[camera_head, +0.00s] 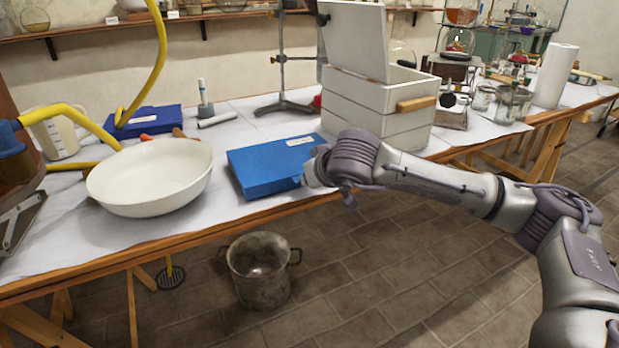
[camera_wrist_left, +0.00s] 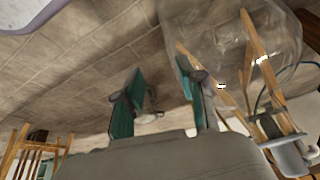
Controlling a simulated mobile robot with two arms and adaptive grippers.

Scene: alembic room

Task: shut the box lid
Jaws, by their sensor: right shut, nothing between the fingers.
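A white wooden box (camera_head: 375,120) stands on the table right of centre in the head view. Its lid (camera_head: 355,42) is open and stands up at the back. A wooden handle (camera_head: 416,104) is on the box's side. My right gripper (camera_head: 312,172) is shut, by the right end of the blue box (camera_head: 268,166) and in front of the white box, below its lid. I cannot tell whether it touches the blue box. My left gripper (camera_wrist_left: 162,103) shows only in the left wrist view, its two teal-padded fingers apart with nothing between them.
A white bowl (camera_head: 152,177) and yellow hose (camera_head: 150,77) are at the left. A metal stand (camera_head: 283,70) is left of the white box. Glass jars (camera_head: 512,103) and a paper roll (camera_head: 555,76) are right. A metal pot (camera_head: 259,270) sits on the floor.

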